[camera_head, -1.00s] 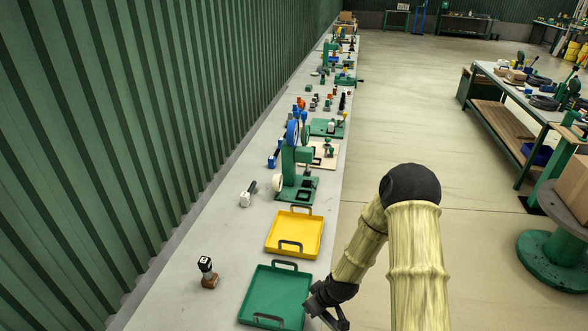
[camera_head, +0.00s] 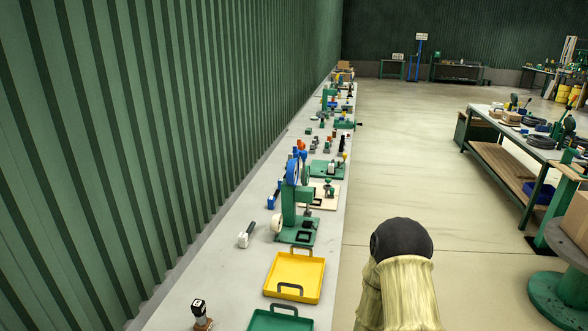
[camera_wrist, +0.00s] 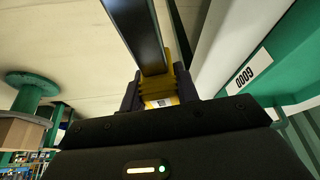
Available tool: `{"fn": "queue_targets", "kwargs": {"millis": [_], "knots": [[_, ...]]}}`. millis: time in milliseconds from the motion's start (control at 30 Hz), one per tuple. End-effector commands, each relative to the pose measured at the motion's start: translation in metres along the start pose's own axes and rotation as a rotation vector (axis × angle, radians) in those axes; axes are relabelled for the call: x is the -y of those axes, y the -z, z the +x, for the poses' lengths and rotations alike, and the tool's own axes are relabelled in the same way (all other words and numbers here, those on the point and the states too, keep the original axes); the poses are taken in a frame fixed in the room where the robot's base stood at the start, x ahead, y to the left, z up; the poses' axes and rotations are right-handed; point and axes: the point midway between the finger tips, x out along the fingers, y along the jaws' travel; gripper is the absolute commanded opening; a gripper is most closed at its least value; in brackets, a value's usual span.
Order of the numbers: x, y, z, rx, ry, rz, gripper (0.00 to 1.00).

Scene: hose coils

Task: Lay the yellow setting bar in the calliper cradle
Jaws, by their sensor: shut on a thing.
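In the wrist view my gripper (camera_wrist: 160,92) is shut on a yellow piece (camera_wrist: 158,85), which I take to be the yellow setting bar. A long dark flat length (camera_wrist: 138,30) runs from it toward the top of the view; I cannot tell whether it is part of the bar. The bar's far end is out of view. In the head view only my arm shows, at the bottom right, and the gripper is out of frame. I cannot make out the calliper cradle in either view.
A long grey bench (camera_head: 215,265) runs along the green corrugated wall. On it are a yellow tray (camera_head: 318,272), a green tray (camera_head: 262,322), a stamp-like tool (camera_head: 200,312) and a green stand with a blue wheel (camera_head: 290,205). The floor right of the bench is open.

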Motion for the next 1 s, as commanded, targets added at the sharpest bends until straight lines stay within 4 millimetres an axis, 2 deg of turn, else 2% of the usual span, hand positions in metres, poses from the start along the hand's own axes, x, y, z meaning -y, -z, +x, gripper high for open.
{"fn": "queue_targets", "kwargs": {"millis": [300,500,667,1000], "knots": [[0.0,-0.044,0.064,0.006,0.002,-0.002,0.0],[0.0,-0.072,0.095,0.003,0.001,-0.001,0.0],[0.0,-0.082,0.105,0.0,0.0,0.0,0.0],[0.0,-0.082,0.105,-0.002,0.0,-0.001,0.0]]}}
